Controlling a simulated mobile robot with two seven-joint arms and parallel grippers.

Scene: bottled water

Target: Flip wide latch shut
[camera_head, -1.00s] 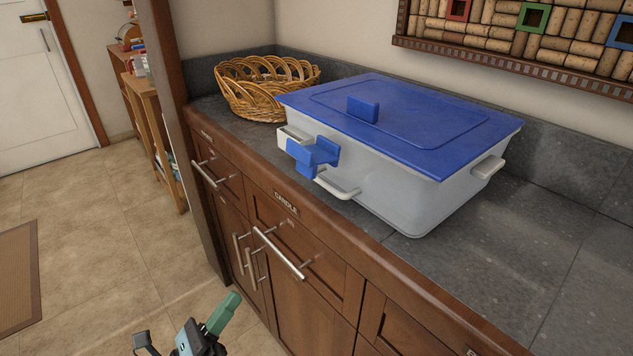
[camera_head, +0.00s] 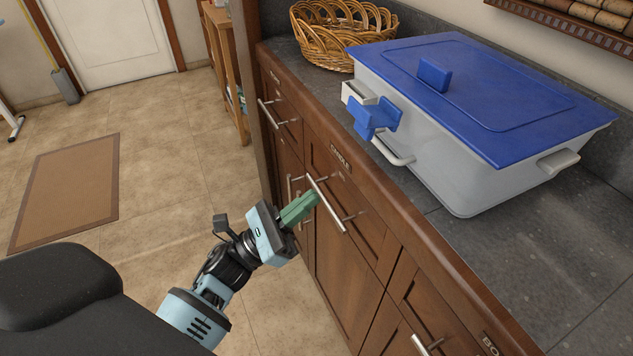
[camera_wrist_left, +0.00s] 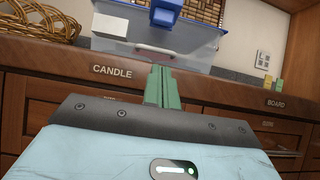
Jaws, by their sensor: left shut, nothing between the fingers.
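A grey-white storage box (camera_head: 448,178) with a blue lid (camera_head: 490,92) stands on the counter. A wide blue latch (camera_head: 376,118) sticks out from the box's front left side, swung away from the lid. My left gripper (camera_head: 313,199) has its green fingers shut and empty, in front of the drawer fronts, below and left of the latch. In the left wrist view the shut fingers (camera_wrist_left: 162,88) point toward the box, and the blue latch (camera_wrist_left: 165,12) shows at the top edge, partly cut off. My right gripper is not in view.
A wicker basket (camera_head: 335,35) stands behind and left of the box. The dark stone counter (camera_head: 530,255) is clear to the right. Metal drawer handles (camera_head: 325,204) stick out near my left gripper. A cork board (camera_head: 590,15) hangs on the wall.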

